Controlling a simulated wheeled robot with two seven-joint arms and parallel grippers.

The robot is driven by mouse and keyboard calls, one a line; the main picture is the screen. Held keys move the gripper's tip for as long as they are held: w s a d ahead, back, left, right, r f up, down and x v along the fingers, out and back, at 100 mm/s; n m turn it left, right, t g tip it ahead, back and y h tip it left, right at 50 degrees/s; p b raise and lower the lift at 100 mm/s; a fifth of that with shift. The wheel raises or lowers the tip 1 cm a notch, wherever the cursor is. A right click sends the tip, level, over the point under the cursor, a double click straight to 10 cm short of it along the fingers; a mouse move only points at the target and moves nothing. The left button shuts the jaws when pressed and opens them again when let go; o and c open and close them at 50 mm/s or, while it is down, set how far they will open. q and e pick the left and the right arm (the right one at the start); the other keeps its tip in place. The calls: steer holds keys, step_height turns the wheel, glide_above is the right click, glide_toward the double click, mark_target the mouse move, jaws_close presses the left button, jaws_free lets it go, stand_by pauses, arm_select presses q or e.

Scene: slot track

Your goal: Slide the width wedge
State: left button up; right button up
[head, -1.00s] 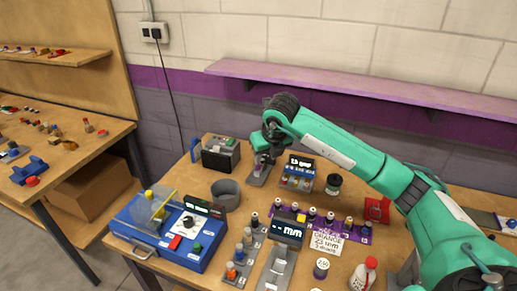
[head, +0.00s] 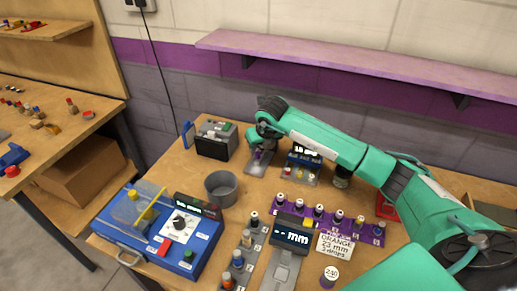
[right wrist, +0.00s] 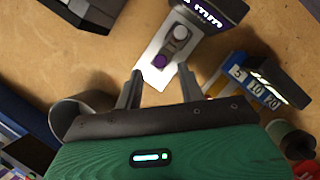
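A pale track plate (right wrist: 158,72) with a dark display (right wrist: 205,12) reading "mm" at its far end shows in the right wrist view. A dark grey piece (right wrist: 176,46) lies along it, with a white round knob at one end and a purple one nearer me. I cannot tell for sure whether this piece is the width wedge. The plate also shows in the head view (head: 257,168), partly under my right gripper (head: 263,148). That gripper's fingers (right wrist: 160,82) are spread, with the purple knob just past their tips, and nothing is held. My left gripper is not in view.
A grey cup (head: 221,188) stands close on the left, and a dark box (head: 215,142) behind it. A small display with coloured keys (head: 304,160) is right of the plate. Blue machine (head: 160,232), second mm gauge (head: 290,236) and purple rack (head: 335,222) stand nearer.

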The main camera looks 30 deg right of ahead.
mark_target(258, 153)
steer(key=shift+p+x, duration=0.3)
steer(key=shift+x, duration=1.75)
jaws_close()
